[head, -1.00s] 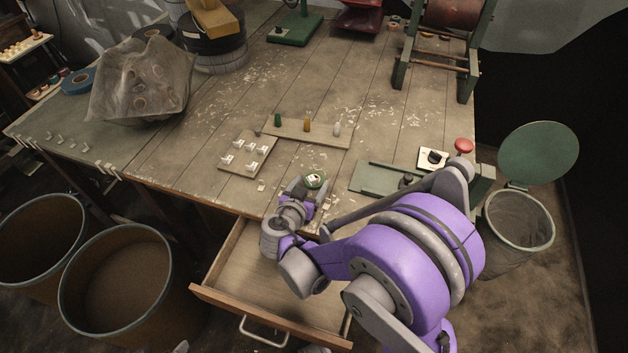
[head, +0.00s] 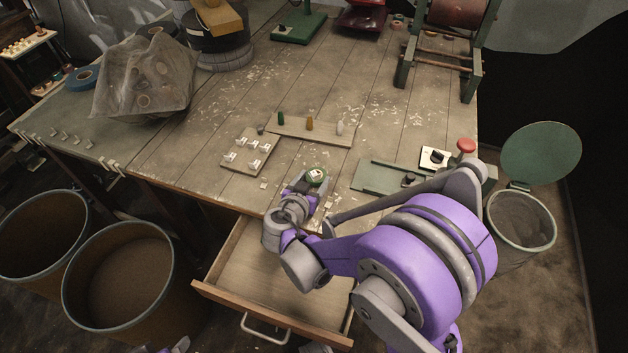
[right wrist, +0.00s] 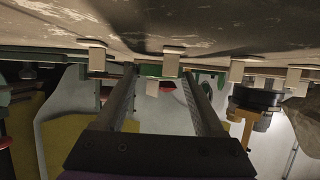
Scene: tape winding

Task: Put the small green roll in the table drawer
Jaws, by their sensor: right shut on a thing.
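The small green roll (head: 316,177), with a pale centre, is at the front edge of the worktable, at the tip of my right gripper (head: 308,184). My right gripper is shut on the roll, and its fingers partly hide it. In the right wrist view the two dark fingers of the right gripper (right wrist: 158,78) reach up towards the tabletop; I cannot make out the roll clearly there. The table drawer (head: 262,310) is pulled open below the front edge, and its visible floor is bare. My right forearm covers its right part.
A board with small white holders (head: 239,158) and a strip with coloured pegs (head: 290,131) lie behind the roll. Bins (head: 118,285) stand left of the drawer. The middle tabletop is mostly clear.

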